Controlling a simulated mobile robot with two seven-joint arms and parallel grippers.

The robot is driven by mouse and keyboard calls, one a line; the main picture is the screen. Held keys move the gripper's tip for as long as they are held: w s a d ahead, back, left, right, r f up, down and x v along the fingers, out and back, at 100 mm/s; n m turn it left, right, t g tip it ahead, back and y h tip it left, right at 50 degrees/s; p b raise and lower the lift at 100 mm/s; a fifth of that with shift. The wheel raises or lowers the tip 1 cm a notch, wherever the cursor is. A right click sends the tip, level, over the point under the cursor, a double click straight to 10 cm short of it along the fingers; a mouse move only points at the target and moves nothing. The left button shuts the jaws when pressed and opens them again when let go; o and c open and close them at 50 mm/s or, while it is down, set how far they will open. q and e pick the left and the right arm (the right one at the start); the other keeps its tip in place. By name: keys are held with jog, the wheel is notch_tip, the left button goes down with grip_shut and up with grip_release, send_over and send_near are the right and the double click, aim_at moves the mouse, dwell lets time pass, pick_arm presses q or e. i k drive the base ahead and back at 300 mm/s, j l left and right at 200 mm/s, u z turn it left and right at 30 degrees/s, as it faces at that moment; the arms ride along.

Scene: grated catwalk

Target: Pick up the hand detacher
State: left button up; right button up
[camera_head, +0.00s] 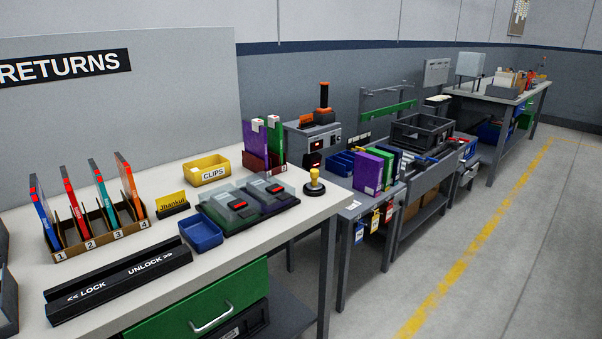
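No item in the camera_head view carries a label reading hand detacher. A small upright tool with a yellow knob handle and a dark round base (314,184) stands at the right end of the white worktable (222,259); it may be the hand detacher, but I cannot tell for certain. Just left of it lies a dark twin-bay device (248,205) with clear covers. Nothing touches the yellow-handled tool. Neither of my grippers shows in this view.
A long black LOCK/UNLOCK bar (119,281), a blue bin (201,235), a yellow CLIPS bin (207,171) and a numbered rack of coloured cases (103,239) occupy the worktable. A green drawer (197,307) is below. Open floor (480,230) lies to the right.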

aim_at(314, 186)
jog(key=l+u, duration=0.1)
jog(key=u, duration=0.3)
jog(key=i+l+u, duration=0.1)
jog(key=u, duration=0.25)
jog(key=l+u, duration=0.15)
jog(key=u, duration=0.25)
jog(key=i+l+u, duration=0.1)
jog(key=l+u, duration=0.2)
jog(key=l, duration=0.15)
jog(key=l+u, duration=0.45)
jog(key=l, duration=0.85)
jog(key=l+u, duration=0.15)
jog(key=l, duration=0.85)
jog(key=k, duration=0.05)
